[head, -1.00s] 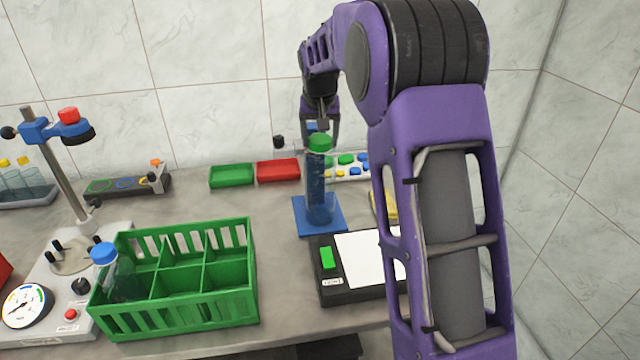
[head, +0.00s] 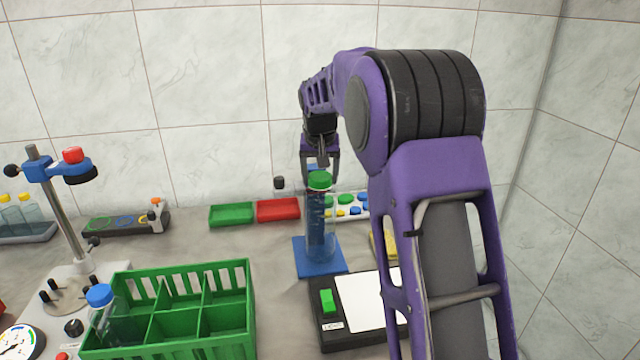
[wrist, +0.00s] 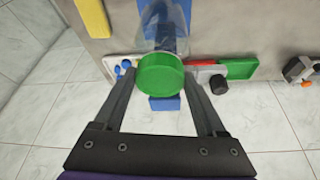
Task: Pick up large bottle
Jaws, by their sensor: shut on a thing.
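A tall clear bottle (head: 321,228) with a green cap (head: 319,180) stands upright at the blue base (head: 306,260); I cannot tell whether its bottom touches the base. My gripper (head: 320,172) is above and around its top. In the wrist view, my gripper (wrist: 160,86) has one finger on each side of the green cap (wrist: 160,75) and is shut on the bottle at its top. The clear body (wrist: 162,38) shows beyond the cap, with the blue base partly behind it.
A green crate (head: 250,300) holding a blue-capped bottle (head: 102,315) stands at front left. A black device with a white plate (head: 368,302) is in front of the base. Green (head: 231,215) and red (head: 278,210) trays lie behind left. Tiled walls close the back and right.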

